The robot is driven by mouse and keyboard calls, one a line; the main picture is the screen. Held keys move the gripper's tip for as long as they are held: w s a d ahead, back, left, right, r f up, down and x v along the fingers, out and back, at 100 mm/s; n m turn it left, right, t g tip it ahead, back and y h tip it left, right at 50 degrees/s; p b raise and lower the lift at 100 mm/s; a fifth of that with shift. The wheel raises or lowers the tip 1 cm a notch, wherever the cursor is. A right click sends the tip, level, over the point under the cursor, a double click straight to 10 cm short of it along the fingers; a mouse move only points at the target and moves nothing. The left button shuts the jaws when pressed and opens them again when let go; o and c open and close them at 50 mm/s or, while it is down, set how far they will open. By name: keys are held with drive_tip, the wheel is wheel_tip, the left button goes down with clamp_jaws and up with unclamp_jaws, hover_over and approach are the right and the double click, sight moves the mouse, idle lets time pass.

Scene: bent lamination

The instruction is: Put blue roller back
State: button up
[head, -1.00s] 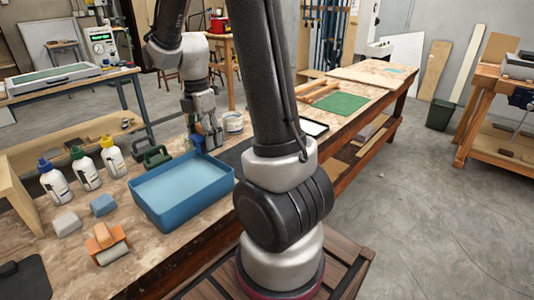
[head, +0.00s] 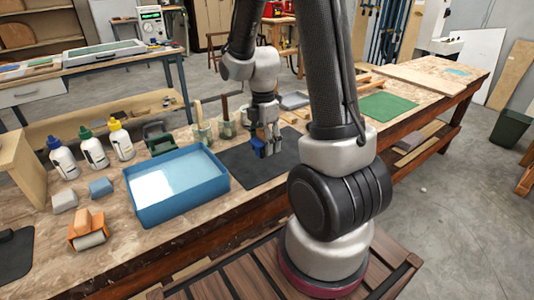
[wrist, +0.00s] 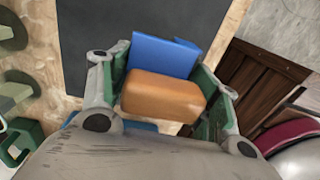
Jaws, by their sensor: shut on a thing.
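My gripper (head: 266,138) is shut on the blue roller (head: 259,147), over the dark mat (head: 228,165) to the right of the blue tray (head: 140,212). In the wrist view, the roller's orange-brown handle (wrist: 163,97) sits between the green-padded fingers, with its blue body (wrist: 160,55) beyond. The roller part itself is hidden. In the head view the fingers cover much of the roller, and I cannot tell whether it touches the mat.
An orange roller (head: 88,230) lies left of the tray, near a grey block (head: 64,201) and a blue block (head: 101,188). Several glue bottles (head: 94,149) stand behind. Much of the mat is clear.

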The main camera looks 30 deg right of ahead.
sight(265, 163)
drive_tip(key=shift+f, duration=2.05)
drive_tip(key=shift+f, duration=0.1)
drive_tip(key=shift+f, duration=0.2)
drive_tip(key=shift+c, duration=1.2)
drive_tip(key=o, duration=1.1)
drive_tip(key=shift+f, duration=0.1)
drive_tip(key=shift+o, duration=0.2)
